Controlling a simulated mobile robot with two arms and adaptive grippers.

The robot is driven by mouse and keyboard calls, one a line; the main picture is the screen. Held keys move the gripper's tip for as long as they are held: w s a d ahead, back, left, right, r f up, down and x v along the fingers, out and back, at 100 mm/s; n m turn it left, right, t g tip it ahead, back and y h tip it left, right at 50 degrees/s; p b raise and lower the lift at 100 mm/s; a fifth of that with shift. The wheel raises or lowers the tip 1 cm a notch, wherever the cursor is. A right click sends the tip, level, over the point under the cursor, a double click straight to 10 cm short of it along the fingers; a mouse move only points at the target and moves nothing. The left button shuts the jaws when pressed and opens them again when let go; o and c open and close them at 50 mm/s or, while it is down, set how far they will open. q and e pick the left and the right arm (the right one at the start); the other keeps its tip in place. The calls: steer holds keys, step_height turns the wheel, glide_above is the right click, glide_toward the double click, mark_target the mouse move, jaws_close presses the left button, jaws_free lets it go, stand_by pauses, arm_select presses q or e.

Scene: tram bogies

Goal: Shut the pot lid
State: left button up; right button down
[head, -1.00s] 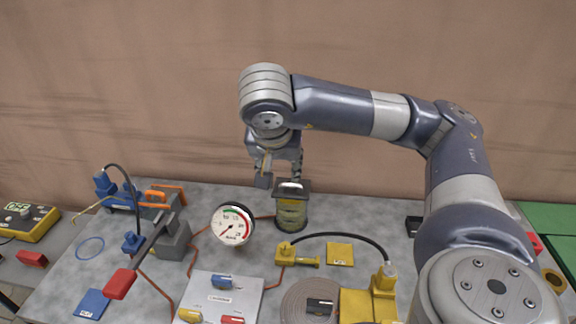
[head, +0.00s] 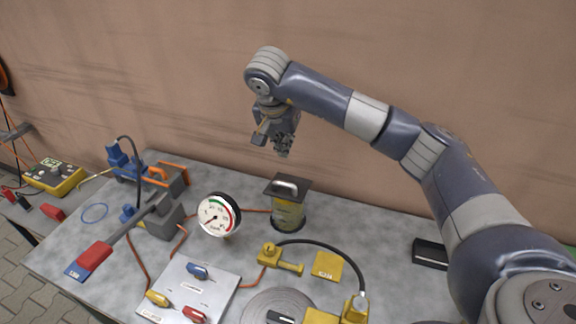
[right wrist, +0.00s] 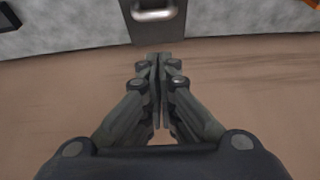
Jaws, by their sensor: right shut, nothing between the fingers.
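The pot (head: 289,214) is a yellowish cylinder standing toward the back of the grey table in the head view. In the right wrist view, the shut fingertips (right wrist: 159,57) show below the lid's handle (right wrist: 155,13). My left gripper is in no view.
A round gauge (head: 217,215) stands left of the pot. A grey block with a red-handled lever (head: 95,257) is further left. A yellow fitting with a black hose (head: 322,243) lies in front of the pot. The table right of the pot has free room.

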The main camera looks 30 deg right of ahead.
mark_target(286, 190)
steer(key=x, duration=0.2)
steer(key=p+x, duration=0.1)
steer(key=x, duration=0.1)
steer(key=s+p+x, duration=0.1)
steer(key=x, duration=0.2)
steer(key=shift+s+a+f, duration=0.1)
steer(key=shift+a+f, duration=0.25)
steer(key=shift+s+a+f, duration=0.1)
steer(key=shift+a+f, duration=0.05)
steer(key=shift+f, duration=0.2)
steer(key=shift+a+f, duration=0.1)
steer(key=shift+f, duration=0.1)
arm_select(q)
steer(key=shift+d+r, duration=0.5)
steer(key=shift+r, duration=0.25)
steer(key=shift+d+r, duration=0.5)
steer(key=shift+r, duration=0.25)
arm_select(e)
steer(key=shift+f, duration=0.15)
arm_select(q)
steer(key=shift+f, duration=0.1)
arm_select(e)
steer(key=shift+s, duration=0.1)
